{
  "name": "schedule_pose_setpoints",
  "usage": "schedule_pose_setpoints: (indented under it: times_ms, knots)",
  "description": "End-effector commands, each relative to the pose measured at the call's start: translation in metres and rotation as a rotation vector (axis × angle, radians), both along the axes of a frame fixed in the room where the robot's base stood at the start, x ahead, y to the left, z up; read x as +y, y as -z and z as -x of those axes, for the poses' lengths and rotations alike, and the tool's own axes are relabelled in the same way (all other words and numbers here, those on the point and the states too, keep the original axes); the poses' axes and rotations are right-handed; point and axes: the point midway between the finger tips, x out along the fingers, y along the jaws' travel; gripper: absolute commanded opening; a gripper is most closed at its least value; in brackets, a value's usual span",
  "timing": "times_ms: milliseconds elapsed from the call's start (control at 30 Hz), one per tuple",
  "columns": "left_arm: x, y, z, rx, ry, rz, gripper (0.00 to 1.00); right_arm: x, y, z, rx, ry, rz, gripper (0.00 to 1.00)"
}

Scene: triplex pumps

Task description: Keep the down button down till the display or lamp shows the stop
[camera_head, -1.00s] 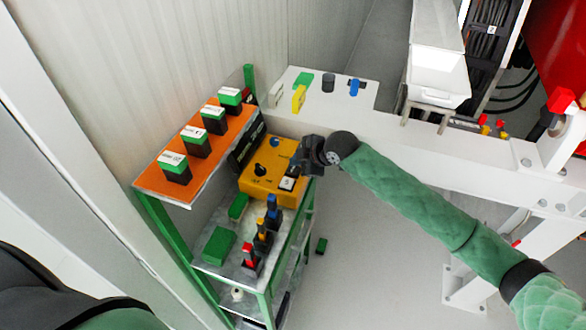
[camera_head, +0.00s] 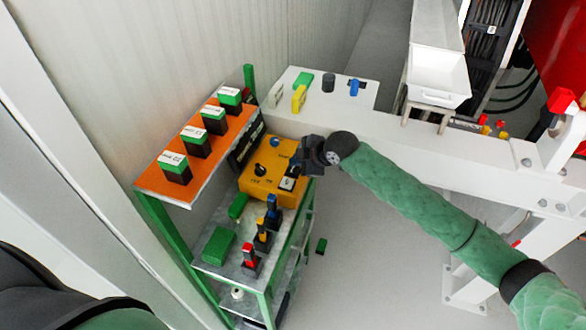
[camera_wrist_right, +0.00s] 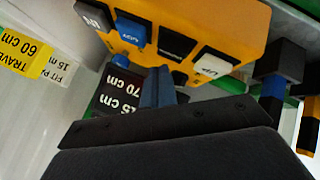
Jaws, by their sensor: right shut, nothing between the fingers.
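A yellow control box (camera_head: 262,183) stands on the shelf rack; it also shows at the top of the right wrist view (camera_wrist_right: 200,22). It carries a white button marked UP (camera_wrist_right: 213,62), a blue button (camera_wrist_right: 131,30) and dark parts. A black button (camera_wrist_right: 180,78) beside UP is partly visible; its label is unreadable. My right gripper (camera_head: 298,167) is shut and empty at the box's right edge. Its fingertips (camera_wrist_right: 157,84) are close to the black button; I cannot tell if they touch it. A dark panel (camera_head: 245,148) behind the box reads 15 cm, 70 cm. No lit lamp is discernible.
An orange shelf (camera_head: 190,180) with several green-and-black blocks stands left of the box. Coloured switches (camera_head: 262,232) and green blocks (camera_head: 218,246) lie on the shelf below. A white bench (camera_head: 340,95) with small coloured pieces lies behind. A white beam runs right.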

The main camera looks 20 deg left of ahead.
Motion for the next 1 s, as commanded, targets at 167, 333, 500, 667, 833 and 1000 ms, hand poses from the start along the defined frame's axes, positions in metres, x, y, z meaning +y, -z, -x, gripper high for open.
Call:
schedule_pose_setpoints:
  times_ms: [167,333,500,667,833,1000]
  knots:
    - [-0.016,0.000,0.000,0.000,-0.002,0.014,0.58,0.000,0.000,0.000,0.000,0.000,0.000,0.00]
    - [-0.019,0.000,0.000,0.000,0.000,0.017,0.58,0.000,0.000,0.000,0.000,0.000,0.000,0.00]
    - [-0.010,0.001,0.000,0.000,0.000,0.008,0.58,0.000,0.003,0.000,0.000,0.000,0.000,0.00]
    - [0.001,0.003,0.000,-0.001,0.000,-0.001,0.58,0.000,0.008,0.000,0.000,0.000,0.000,0.00]
    - [0.008,0.002,-0.001,-0.001,0.001,-0.007,0.58,0.000,0.008,0.000,0.000,0.000,0.000,0.00]
    - [0.005,0.003,-0.001,-0.001,0.000,-0.004,0.58,0.000,0.008,0.000,0.000,0.000,0.000,0.00]
